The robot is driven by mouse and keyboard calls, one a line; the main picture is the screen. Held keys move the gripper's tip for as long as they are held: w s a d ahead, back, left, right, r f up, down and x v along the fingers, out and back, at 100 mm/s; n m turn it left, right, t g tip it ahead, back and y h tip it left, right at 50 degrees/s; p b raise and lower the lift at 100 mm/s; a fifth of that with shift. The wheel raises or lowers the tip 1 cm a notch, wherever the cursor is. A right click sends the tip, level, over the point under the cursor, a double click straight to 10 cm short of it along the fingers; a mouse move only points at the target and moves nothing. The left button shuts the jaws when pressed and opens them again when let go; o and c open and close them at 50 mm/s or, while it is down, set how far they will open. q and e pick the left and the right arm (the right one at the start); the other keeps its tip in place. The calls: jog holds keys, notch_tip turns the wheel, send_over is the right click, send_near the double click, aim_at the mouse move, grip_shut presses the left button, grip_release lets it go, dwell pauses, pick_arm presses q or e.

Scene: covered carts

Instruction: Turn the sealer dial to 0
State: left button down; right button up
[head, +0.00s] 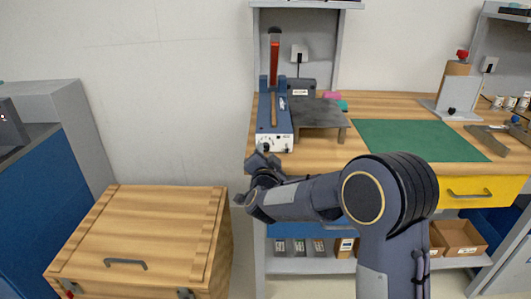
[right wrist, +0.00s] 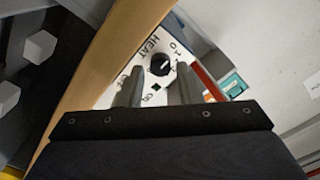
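The sealer (head: 265,139) is a blue bench device with a white front panel, standing at the left end of the wooden bench, its red-marked arm raised. Its black dial (right wrist: 160,64) sits on the white panel in the right wrist view, beside the word HEAT and printed numbers including 0 and 1. I cannot read the dial's setting surely. My right gripper (head: 262,166) is just in front of and below the panel. In the right wrist view its two fingers (right wrist: 159,88) are apart, with the dial beyond their tips and nothing visible between them. My left gripper is not in view.
A green mat (head: 420,140) and a grey plate (head: 318,119) lie right of the sealer. A wooden chest (head: 140,235) stands left below the bench. A yellow drawer (head: 475,191) and a lower shelf (head: 300,264) with boxes are under the bench top.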

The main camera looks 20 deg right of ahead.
jog(key=v, duration=0.6)
jog(key=s+d+f+n+g+y, duration=0.1)
jog(key=s+f+n+g+y, duration=0.2)
jog(key=s, duration=0.9)
jog(key=s+d+f+n+g+y, duration=0.1)
jog(key=s+f+n+g+y, duration=0.2)
jog(key=s, duration=0.9)
jog(key=s+d+f+n+g+y, duration=0.1)
jog(key=s+n+g+y, duration=0.3)
jog(key=s, duration=0.8)
notch_tip(320, 180, up, 14)
jog(key=s+g+h+p, duration=0.1)
jog(key=p, duration=1.3)
jog(key=shift+r+g+p, duration=0.25)
jog(key=shift+g+p, duration=0.15)
